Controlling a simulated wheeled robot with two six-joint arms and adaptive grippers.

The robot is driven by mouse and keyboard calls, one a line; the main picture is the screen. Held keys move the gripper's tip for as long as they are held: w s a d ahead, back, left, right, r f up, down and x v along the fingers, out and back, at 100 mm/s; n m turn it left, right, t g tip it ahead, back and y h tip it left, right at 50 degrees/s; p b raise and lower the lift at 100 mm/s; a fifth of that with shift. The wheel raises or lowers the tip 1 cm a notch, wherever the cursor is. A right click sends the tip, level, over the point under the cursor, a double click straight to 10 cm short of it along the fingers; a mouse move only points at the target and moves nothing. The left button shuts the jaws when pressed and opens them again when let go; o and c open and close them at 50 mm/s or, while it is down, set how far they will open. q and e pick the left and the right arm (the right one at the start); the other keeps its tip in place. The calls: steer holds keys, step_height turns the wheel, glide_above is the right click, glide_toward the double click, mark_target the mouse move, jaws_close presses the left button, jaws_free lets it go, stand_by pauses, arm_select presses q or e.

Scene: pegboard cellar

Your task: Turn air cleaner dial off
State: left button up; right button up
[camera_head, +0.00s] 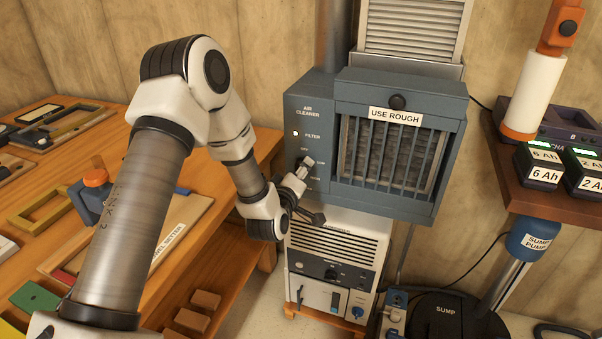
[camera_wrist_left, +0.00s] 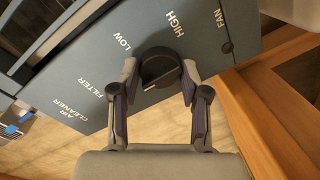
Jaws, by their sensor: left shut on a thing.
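The air cleaner (camera_head: 296,103) is a blue-grey wall unit with a control panel on its left side. Its dark round dial (camera_wrist_left: 160,67) sits between my left fingers in the left wrist view, with a short pale mark on it. LOW, HIGH, FAN and FILTER labels show around it there. Which setting the mark points to is hard to tell. In the head view my left gripper (camera_head: 304,167) is at the panel and covers most of the dial. The left gripper (camera_wrist_left: 160,76) is shut on the dial, one finger on each side. The right gripper is out of view.
A barred filter front labelled USE ROUGH (camera_head: 396,117) juts out right of the panel. A white machine (camera_head: 330,267) stands below. A wooden workbench (camera_head: 262,150) with frames and blocks is at left. A battery shelf (camera_head: 541,203) is at right.

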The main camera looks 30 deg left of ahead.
arm_select(q)
steer(key=shift+r, duration=0.15)
steer(key=o, duration=1.1)
steer(key=shift+o, duration=0.2)
steer(key=f+v, duration=0.1)
steer(key=v, duration=1.1)
steer(key=shift+r, duration=0.4)
steer(key=shift+f, duration=0.1)
